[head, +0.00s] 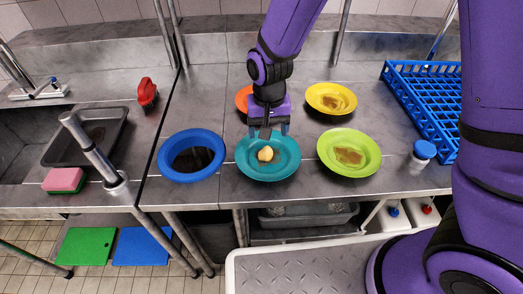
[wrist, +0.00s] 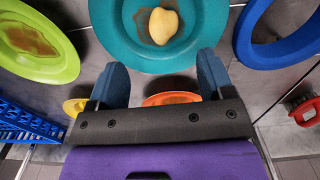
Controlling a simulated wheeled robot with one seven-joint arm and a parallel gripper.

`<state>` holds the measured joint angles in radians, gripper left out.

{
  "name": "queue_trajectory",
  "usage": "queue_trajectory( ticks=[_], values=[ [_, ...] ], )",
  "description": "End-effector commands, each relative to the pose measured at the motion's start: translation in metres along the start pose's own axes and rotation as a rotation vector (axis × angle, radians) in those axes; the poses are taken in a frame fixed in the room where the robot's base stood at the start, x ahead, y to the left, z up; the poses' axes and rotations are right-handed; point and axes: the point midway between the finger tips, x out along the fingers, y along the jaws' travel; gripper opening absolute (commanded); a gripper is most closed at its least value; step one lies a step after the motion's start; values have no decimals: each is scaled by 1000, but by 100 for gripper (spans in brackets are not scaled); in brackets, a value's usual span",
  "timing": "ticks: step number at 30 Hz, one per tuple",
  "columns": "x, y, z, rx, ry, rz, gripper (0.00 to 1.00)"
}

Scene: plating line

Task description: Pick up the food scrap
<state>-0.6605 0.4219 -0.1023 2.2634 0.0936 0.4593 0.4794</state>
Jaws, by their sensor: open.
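The food scrap (head: 266,154) is a small pale yellow lump on the teal plate (head: 289,167), with a brownish stain beside it. The scrap also shows in the wrist view (wrist: 163,25), beyond my fingertips. My gripper (head: 268,131) is above the far part of the teal plate, pointing down. In the wrist view its two blue fingers (wrist: 160,75) are spread apart with nothing between them. The scrap is apart from both fingers.
A blue ring (head: 167,172) around a dark opening lies left of the plate. A stained lime plate (head: 368,165), a stained yellow plate (head: 318,108) and an orange plate (head: 242,94) stand close by. A blue rack (head: 400,78) and a blue-capped jar (head: 420,163) are at right.

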Motion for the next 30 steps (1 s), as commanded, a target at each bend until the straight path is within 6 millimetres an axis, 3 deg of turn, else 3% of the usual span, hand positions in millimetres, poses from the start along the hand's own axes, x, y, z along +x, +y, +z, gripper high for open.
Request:
queue_trajectory(
  ticks=[7,16,24,30],
  values=[
    [35,1,0,1,-4,2,74],
    [53,0,-2,0,-2,1,74],
    [86,-4,-8,1,-4,2,74],
    [98,-4,-9,1,-1,0,74]
  ],
)
